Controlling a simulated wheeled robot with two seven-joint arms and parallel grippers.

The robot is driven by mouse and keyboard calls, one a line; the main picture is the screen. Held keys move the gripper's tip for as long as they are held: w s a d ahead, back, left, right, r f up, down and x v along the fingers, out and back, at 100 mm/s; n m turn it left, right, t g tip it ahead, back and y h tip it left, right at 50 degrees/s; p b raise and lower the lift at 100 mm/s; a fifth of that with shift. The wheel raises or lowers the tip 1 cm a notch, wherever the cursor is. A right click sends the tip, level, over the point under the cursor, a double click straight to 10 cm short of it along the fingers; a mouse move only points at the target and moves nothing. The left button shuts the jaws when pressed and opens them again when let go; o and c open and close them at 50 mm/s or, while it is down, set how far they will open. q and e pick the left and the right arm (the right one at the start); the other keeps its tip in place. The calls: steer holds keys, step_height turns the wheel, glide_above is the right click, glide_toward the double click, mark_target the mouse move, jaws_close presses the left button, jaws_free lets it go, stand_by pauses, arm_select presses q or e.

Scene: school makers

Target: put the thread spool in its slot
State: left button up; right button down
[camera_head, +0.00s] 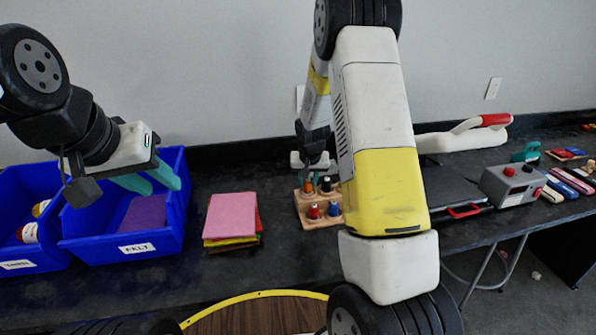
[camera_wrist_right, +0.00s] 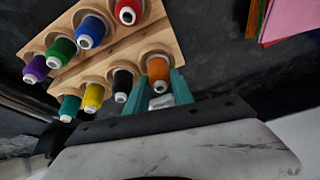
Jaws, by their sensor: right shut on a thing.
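The orange thread spool (camera_wrist_right: 158,70) stands at the end of the near row of the wooden spool rack (camera_wrist_right: 112,60) in the right wrist view. My right gripper (camera_wrist_right: 158,77) is shut on it, one teal finger on each side. Whether the spool sits fully down in its slot cannot be told. In the head view the spool (camera_head: 308,187) shows at the rack (camera_head: 322,223), below my right gripper (camera_head: 318,181), partly hidden by my arm. My left gripper (camera_head: 154,180) is open and empty above the blue felt bin (camera_head: 125,250).
Other spools stand in the rack, including black (camera_wrist_right: 122,80), yellow (camera_wrist_right: 93,97) and red (camera_wrist_right: 127,12). A stack of felt sheets (camera_head: 231,217) lies left of the rack. A dark flat machine (camera_head: 455,190) and a grey control box (camera_head: 510,185) stand right. Table between bin and felt is clear.

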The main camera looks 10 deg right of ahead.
steer(key=shift+f, duration=0.3)
steer(key=c, duration=1.1)
jaws_free()
steer(key=s+a+r+y, duration=0.1)
steer(key=s+r, duration=0.7)
steer(key=r, duration=0.4)
steer(key=s+a+r+y, duration=0.1)
steer(key=s+r, duration=0.7)
steer(key=r, duration=0.3)
steer(key=s+a+r+n, duration=0.1)
steer(key=s+r, duration=0.1)
steer(key=s, duration=0.6)
steer(key=s+a+r+n+t+y, duration=0.1)
steer(key=s+r, duration=0.1)
steer(key=s, duration=0.7)
steer(key=shift+a+r+n+t, duration=0.3)
steer(key=shift+a+r, duration=0.05)
steer(key=shift+a, duration=0.05)
